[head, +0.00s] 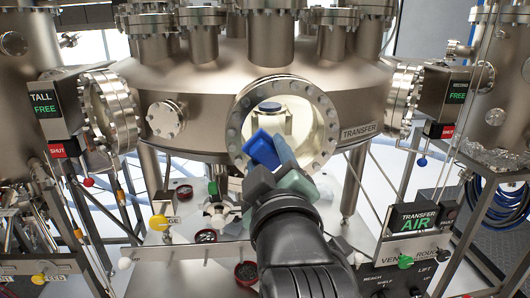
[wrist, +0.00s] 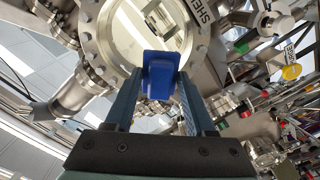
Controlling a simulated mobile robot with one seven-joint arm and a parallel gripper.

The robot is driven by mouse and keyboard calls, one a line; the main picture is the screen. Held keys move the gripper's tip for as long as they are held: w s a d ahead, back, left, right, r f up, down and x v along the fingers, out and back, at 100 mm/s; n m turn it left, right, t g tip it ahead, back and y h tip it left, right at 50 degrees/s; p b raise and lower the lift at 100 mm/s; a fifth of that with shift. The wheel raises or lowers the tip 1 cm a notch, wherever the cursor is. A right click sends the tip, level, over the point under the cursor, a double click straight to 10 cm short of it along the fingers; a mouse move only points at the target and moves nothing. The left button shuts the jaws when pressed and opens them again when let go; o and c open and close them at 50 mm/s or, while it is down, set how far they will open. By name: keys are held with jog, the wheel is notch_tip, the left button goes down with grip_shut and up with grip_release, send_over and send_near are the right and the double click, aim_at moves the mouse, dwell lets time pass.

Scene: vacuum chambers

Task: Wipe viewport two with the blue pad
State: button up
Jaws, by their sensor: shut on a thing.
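The blue pad (head: 262,150) is between the fingers of my gripper (head: 277,163), which is shut on it. The pad also shows upright in the wrist view (wrist: 161,75), between the two fingertips. It is in front of a round bolted port (head: 331,120) on the big steel chamber and overlaps its lower left part. The port's ring shows behind the pad in the wrist view (wrist: 92,48). I cannot tell whether the pad touches the port. No number is readable on it, so I cannot tell if it is viewport two.
A TRANSFER label (head: 359,131) is right of the port. Side ports (head: 110,110) and (head: 402,100) flank the chamber. A TRANSFER AIR sign (head: 414,218) stands at lower right.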

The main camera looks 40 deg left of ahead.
jog(key=shift+s+d, duration=0.35)
jog(key=shift+d, duration=0.1)
jog(key=shift+b+v, duration=0.35)
jog(key=shift+v, duration=1.15)
